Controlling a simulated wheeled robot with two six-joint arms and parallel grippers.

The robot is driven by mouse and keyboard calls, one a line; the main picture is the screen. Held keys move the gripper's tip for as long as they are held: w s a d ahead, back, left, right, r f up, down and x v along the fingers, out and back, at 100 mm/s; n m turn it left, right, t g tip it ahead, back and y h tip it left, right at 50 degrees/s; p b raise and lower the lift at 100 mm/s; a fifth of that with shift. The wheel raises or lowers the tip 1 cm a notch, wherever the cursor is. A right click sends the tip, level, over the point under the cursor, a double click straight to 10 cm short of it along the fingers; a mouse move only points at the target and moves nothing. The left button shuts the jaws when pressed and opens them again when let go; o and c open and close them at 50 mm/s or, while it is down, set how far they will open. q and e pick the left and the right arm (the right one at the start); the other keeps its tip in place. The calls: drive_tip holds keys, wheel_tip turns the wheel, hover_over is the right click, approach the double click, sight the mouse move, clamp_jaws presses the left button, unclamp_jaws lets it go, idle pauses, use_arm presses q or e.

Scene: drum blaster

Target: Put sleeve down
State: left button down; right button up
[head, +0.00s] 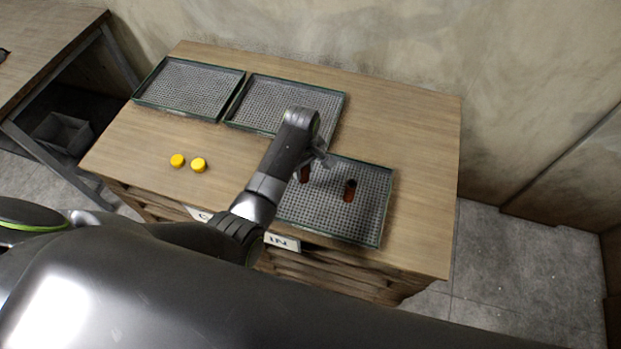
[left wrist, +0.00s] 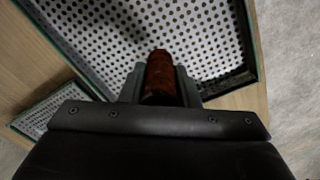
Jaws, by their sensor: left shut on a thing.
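My left gripper (head: 320,158) is over the front right tray (head: 372,225), its jaws shut on a brown, tube-like sleeve. In the left wrist view the sleeve (left wrist: 158,76) sits between the fingers (left wrist: 160,88), with the perforated tray floor beyond it. In the head view a brown sleeve (head: 304,174) shows just under the gripper, partly hidden by my arm. A second brown sleeve (head: 350,190) stands upright in the tray to the right. I cannot tell whether the held sleeve touches the tray floor. My right gripper is not in view.
Two empty perforated trays, the back left one (head: 163,103) and the back middle one (head: 262,79), lie on the wooden table (head: 420,130). Two yellow round caps (head: 177,160) (head: 199,165) lie at the front left. An "IN" label (head: 282,242) is below the front right tray.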

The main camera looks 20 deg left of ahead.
sight(305, 178)
use_arm(q)
drive_tip(key=shift+w+d+f, duration=0.1)
drive_tip(key=shift+f, duration=2.3)
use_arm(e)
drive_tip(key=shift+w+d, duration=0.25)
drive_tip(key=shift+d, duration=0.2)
use_arm(q)
drive_tip(key=shift+f, duration=0.1)
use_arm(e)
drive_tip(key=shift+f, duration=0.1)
use_arm(q)
drive_tip(key=c, duration=1.1)
unclamp_jaws()
drive_tip(key=shift+r, duration=0.25)
wheel_tip(305, 178, up, 12)
drive_tip(key=shift+f, duration=0.1)
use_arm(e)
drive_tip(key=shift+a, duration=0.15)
use_arm(q)
drive_tip(key=shift+f, duration=0.1)
